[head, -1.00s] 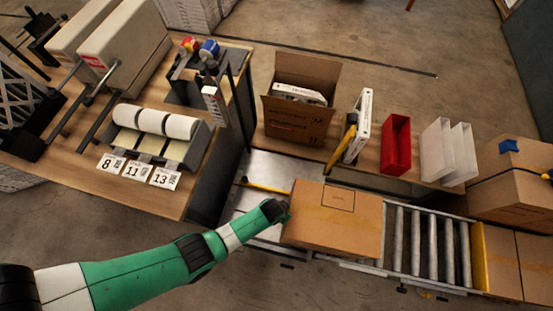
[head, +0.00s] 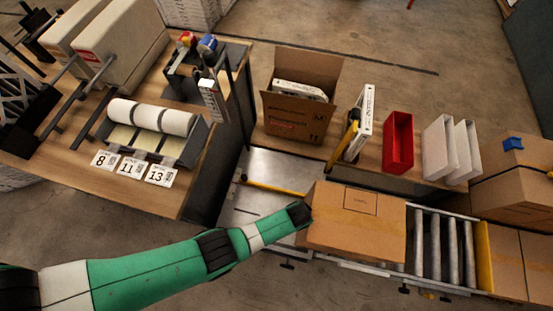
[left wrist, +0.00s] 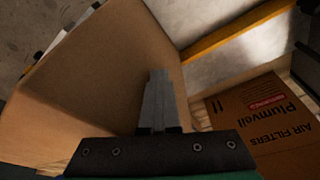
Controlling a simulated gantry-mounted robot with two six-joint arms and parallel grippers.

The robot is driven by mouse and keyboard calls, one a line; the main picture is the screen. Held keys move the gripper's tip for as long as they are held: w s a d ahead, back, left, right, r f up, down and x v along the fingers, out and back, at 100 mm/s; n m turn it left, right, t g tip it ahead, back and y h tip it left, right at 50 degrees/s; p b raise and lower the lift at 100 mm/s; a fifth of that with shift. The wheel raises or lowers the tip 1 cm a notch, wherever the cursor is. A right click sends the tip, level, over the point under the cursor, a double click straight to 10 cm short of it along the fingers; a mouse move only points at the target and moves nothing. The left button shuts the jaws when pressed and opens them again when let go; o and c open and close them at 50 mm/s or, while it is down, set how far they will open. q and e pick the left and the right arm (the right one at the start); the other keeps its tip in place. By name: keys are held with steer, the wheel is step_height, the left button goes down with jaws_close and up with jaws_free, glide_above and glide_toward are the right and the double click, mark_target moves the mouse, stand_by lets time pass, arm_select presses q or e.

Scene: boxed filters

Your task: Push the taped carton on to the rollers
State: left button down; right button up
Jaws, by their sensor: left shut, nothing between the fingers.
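The taped carton (head: 355,228) is closed and brown. It lies on the conveyor, its right part over the rollers (head: 440,245), which show only to its right. My left gripper (head: 302,212) is at the carton's left side and appears to touch it. In the left wrist view the shut fingers (left wrist: 158,98) point at the carton's brown side (left wrist: 90,70), with nothing between them. The metal plate (head: 262,172) lies bare left of the carton. My right gripper is not in any view.
An open filter carton (head: 295,115), a white boxed filter (head: 365,125), a red bin (head: 398,143) and white bins (head: 440,150) stand on the bench behind. A yellow end stop (head: 482,255) and stacked cartons (head: 515,200) are at the right. A label dispenser (head: 150,130) is at the left.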

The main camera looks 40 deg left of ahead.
arm_select(q)
steer(key=shift+w+d, duration=0.25)
steer(key=shift+d, duration=0.25)
steer(key=shift+w+d+b, duration=0.15)
steer(key=shift+d+b, duration=0.1)
steer(key=shift+b, duration=0.1)
steer(key=d+b, duration=0.1)
steer(key=w+d+b, duration=0.1)
steer(key=w+d, duration=0.1)
steer(key=d, duration=0.1)
steer(key=shift+b, duration=0.4)
